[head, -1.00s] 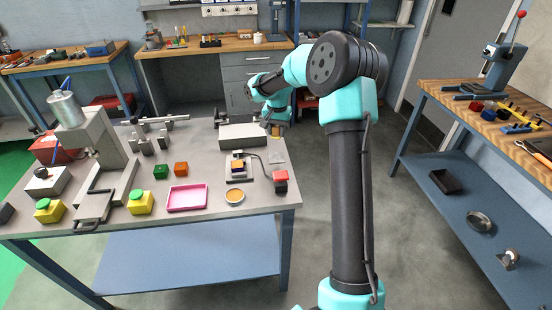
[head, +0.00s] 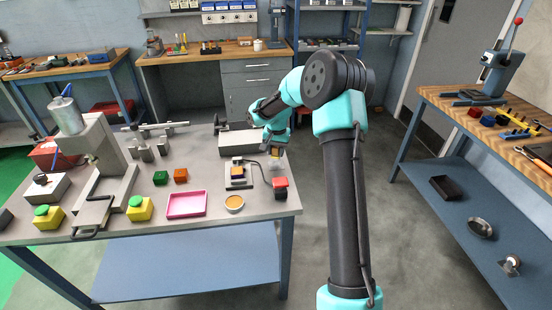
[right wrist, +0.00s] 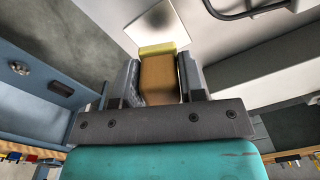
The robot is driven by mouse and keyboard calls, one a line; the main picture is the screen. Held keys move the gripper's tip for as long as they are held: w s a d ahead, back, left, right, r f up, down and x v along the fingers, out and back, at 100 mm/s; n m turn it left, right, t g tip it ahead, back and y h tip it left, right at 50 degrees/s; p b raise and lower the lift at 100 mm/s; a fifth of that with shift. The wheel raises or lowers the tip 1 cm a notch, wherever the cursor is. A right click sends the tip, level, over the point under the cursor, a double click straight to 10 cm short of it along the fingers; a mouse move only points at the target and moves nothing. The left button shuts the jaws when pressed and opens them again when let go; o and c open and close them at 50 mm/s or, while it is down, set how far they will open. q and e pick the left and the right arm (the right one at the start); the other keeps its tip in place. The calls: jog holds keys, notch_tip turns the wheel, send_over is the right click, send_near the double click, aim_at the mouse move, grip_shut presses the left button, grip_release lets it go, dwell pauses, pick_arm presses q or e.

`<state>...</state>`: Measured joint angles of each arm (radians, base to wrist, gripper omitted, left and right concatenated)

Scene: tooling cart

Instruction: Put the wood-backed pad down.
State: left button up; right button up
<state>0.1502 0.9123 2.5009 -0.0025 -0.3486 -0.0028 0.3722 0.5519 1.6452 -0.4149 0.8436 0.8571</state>
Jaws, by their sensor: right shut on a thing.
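The wood-backed pad is a small tan wooden block with a yellow face. In the right wrist view the pad (right wrist: 158,80) sits between the two fingers of my right gripper (right wrist: 160,78), its yellow end pointing away from the wrist. In the head view my right gripper (head: 276,149) points down over the right side of the grey table, with the pad (head: 275,153) small at its tip. A pale square plate with a brown smudge (right wrist: 157,22) lies beyond the pad in the wrist view. I cannot tell whether pad and plate touch. My left gripper is not in view.
A red-topped block (head: 280,187) with a cable stands in front of the gripper. A small fixture (head: 238,176) stands to its left, and a long grey box (head: 238,142) behind that.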

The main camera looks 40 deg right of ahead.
aim_at(276, 158)
jog(key=shift+f, duration=0.1)
jog(key=shift+f, duration=1.75)
jog(key=shift+f, duration=0.1)
jog(key=o, duration=0.9)
notch_tip(276, 158, up, 12)
jog(key=shift+s+r, duration=0.1)
jog(key=shift+r, duration=0.05)
